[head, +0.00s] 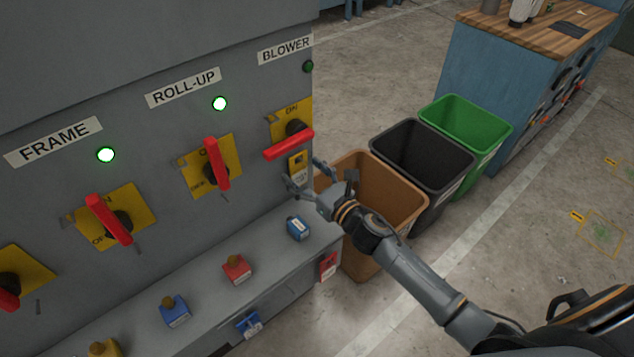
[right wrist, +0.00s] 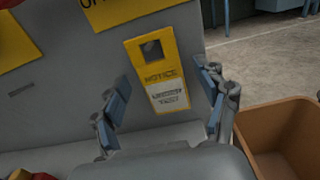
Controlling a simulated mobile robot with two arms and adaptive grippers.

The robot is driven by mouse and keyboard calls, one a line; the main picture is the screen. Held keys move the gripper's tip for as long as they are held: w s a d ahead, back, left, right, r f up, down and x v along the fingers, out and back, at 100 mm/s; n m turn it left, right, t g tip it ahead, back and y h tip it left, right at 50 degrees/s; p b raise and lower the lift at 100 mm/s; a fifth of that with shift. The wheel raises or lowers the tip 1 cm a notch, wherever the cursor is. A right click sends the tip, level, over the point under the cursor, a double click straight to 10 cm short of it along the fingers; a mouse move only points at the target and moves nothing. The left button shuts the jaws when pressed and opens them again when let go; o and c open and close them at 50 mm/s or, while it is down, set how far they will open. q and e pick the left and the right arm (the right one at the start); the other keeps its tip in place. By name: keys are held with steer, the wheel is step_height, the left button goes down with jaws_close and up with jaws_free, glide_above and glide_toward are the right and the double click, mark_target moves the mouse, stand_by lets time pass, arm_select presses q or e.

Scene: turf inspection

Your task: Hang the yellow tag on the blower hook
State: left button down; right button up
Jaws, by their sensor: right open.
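The yellow tag (head: 298,163) hangs upright against the grey panel, just below the red blower handle (head: 289,145) and under the BLOWER label (head: 285,50). In the right wrist view the tag (right wrist: 160,72) shows a hole at its top and a white lower part with print. The blower hook cannot be made out apart from the tag; the hole looks dark inside. My right gripper (head: 306,177) is open in front of the tag, one finger on each side, with gaps between fingers and tag. My left gripper is out of view.
A red tag (head: 328,266) is on the ledge's front. Brown (head: 405,205), black (head: 425,150) and green (head: 480,115) bins stand right of the panel.

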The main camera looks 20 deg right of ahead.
steer(key=s+d+f+m+g+h, duration=0.2)
steer(key=s+d+m+h, duration=0.6)
steer(key=s+m, duration=0.7)
steer(key=s+a+f+m+g+y, duration=0.1)
steer(key=s+a+f+m+g, duration=0.15)
steer(key=s+m+g, duration=0.6)
steer(key=s+a+f+m+g+y, duration=0.1)
steer(key=s+a+f+m+g, duration=0.2)
steer(key=s+m, duration=1)
step_height(320, 180, down, 26)
steer(key=d+m+g+p, duration=0.1)
steer(key=p, duration=0.1)
steer(key=s+d+f+g+p, duration=0.1)
steer(key=s+d+f, duration=0.2)
steer(key=s+f, duration=1)
steer(key=s, duration=0.2)
steer(key=shift+s+d+f+p, duration=0.15)
steer(key=shift+s+f+p, duration=0.15)
